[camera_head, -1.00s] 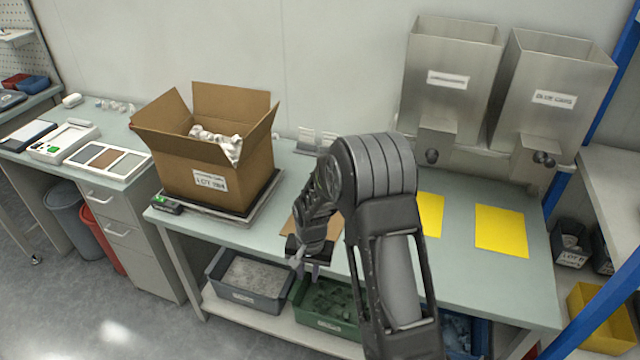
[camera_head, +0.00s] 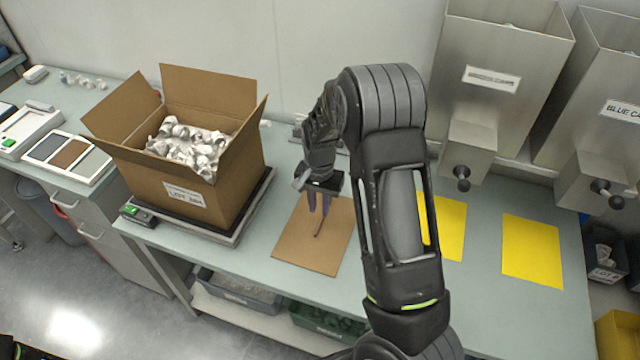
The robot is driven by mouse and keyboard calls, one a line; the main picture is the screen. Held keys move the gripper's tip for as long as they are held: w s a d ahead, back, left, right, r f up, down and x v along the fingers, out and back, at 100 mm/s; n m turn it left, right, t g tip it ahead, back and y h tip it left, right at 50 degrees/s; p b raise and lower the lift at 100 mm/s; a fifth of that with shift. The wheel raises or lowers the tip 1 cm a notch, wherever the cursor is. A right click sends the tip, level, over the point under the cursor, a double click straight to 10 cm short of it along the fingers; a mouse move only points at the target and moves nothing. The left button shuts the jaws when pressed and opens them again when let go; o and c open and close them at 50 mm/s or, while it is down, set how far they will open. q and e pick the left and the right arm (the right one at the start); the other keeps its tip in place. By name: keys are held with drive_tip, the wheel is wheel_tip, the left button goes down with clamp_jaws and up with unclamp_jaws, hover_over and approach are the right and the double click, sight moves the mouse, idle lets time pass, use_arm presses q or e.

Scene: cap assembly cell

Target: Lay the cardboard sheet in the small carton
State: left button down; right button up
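The cardboard sheet (camera_head: 296,247) lies flat on the table, a brown rectangle with a thin dark raised strip or tab near its middle. My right gripper (camera_head: 318,211) is above the sheet, pointing down, its two fingers apart with a narrow gap just over the strip. Nothing shows held between them. The open carton (camera_head: 158,194) stands to the left on a scale, its flaps up and spread, with many white crumpled pieces inside. My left gripper is not in view.
The scale (camera_head: 240,222) has a small green-lit display at its left. Yellow mats (camera_head: 532,252) lie on the table to the right, below metal hoppers (camera_head: 500,70). Bins stand on a shelf beneath. The tabletop between the carton and the sheet is narrow but clear.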

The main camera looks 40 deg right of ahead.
sight(320, 226)
drive_tip(key=shift+r, duration=0.1)
idle(0.4)
drive_tip(key=shift+f+b, duration=2.7)
drive_tip(key=shift+f, duration=1.05)
drive_tip(key=shift+s, duration=0.1)
drive_tip(key=shift+a+f, duration=0.1)
drive_tip(key=shift+c, duration=0.3)
drive_tip(key=shift+s, duration=0.1)
clamp_jaws()
